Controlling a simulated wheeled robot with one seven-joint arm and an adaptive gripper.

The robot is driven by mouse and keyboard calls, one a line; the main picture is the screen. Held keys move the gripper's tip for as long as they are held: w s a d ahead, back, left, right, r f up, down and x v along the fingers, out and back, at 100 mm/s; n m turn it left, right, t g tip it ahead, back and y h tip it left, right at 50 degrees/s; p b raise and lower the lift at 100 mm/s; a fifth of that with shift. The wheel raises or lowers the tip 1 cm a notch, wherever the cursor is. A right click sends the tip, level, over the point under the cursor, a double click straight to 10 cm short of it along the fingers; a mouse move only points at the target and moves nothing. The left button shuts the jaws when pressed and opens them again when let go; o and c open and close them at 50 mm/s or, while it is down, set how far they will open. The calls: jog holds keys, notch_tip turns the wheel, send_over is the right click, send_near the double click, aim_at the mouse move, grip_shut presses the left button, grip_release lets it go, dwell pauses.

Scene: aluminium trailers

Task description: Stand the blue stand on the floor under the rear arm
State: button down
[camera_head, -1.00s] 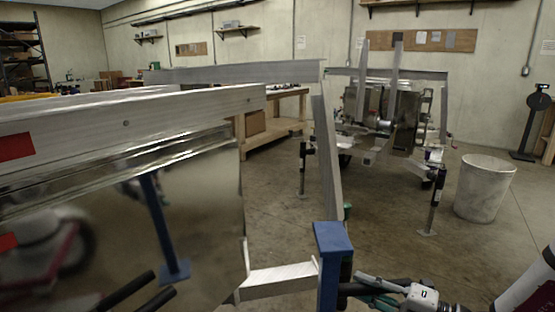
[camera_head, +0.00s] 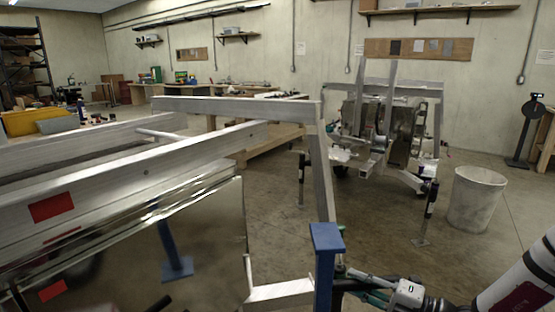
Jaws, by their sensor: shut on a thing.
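The blue stand (camera_head: 325,265) is upright at the lower middle, a post with a flat square top plate; its foot is below the picture. My gripper (camera_head: 343,285) is shut on its post from the right; the fingers are partly hidden by the post. The stand's top shows just right of the silver end of a low trailer arm (camera_head: 282,290). I cannot tell whether they touch, or whether the stand is on the floor. A sloping aluminium beam (camera_head: 322,175) drops from the near trailer's top rail (camera_head: 235,107) to behind the stand's top.
A second trailer (camera_head: 385,130) stands behind on jack legs. A grey bin (camera_head: 476,200) is at the right. Bare floor (camera_head: 375,225) lies between.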

jog(key=shift+s+a+r+p, duration=0.1)
jog(key=shift+s+r+p, duration=0.15)
jog(key=shift+r+p, duration=0.75)
jog(key=shift+s+r+p, duration=0.25)
jog(key=shift+r+p, duration=0.6)
jog(key=shift+p, duration=0.1)
jog(key=shift+s+a+r+p, duration=0.1)
jog(key=shift+s+r+p, duration=0.15)
jog(key=shift+r+p, duration=0.75)
